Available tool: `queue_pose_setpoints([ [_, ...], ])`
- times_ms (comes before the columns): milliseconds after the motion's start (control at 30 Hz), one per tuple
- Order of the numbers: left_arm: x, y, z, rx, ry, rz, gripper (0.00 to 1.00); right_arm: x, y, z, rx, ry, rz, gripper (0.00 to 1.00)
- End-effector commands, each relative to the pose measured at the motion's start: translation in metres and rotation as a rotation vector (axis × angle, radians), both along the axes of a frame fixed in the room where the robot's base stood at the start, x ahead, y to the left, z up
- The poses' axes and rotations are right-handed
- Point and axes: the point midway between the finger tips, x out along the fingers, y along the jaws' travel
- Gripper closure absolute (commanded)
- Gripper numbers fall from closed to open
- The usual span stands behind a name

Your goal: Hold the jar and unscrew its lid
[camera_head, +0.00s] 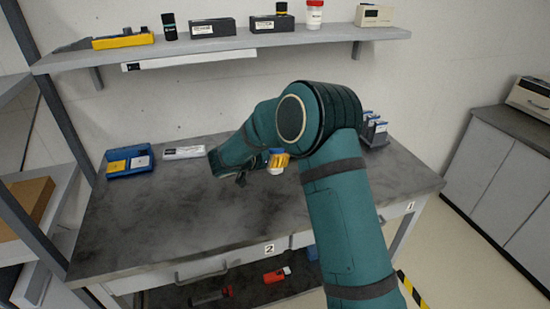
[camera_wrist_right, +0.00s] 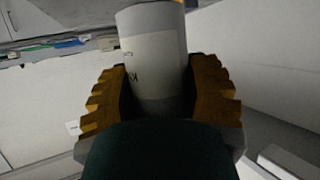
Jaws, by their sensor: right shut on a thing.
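In the right wrist view, a pale cylindrical jar (camera_wrist_right: 157,50) with dark printed text stands between the ridged orange-brown fingers of my right gripper (camera_wrist_right: 160,92). The gripper is shut on it. The jar's far end runs out of the top of that view, where a thin orange edge shows, so I cannot make out its lid. In the head view, only a small orange, white and blue patch at my right gripper (camera_head: 278,160) shows beside my teal arm, above the workbench. My left gripper is not in view.
The grey workbench (camera_head: 150,222) has a blue tray (camera_head: 118,174) and a white-grey item (camera_head: 184,152) at its back left. A shelf (camera_head: 230,43) above carries boxes, a black bottle and a red-lidded white jar (camera_head: 314,14). The bench's left and front are mostly clear.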

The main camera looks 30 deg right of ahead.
Motion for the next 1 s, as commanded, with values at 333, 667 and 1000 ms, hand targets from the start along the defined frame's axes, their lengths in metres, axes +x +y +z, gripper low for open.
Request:
queue_pose_setpoints([
  [333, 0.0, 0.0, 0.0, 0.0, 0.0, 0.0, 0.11, 0.0, 0.0, 0.0, -0.001, -0.001, 0.001, 0.93],
  [667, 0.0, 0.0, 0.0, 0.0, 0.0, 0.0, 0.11, 0.008, 0.007, 0.008, 0.0, -0.001, 0.105, 0.94],
  [1000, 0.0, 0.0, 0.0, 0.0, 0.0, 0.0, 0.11, 0.028, 0.093, 0.031, 0.002, 0.001, 0.763, 0.94],
])
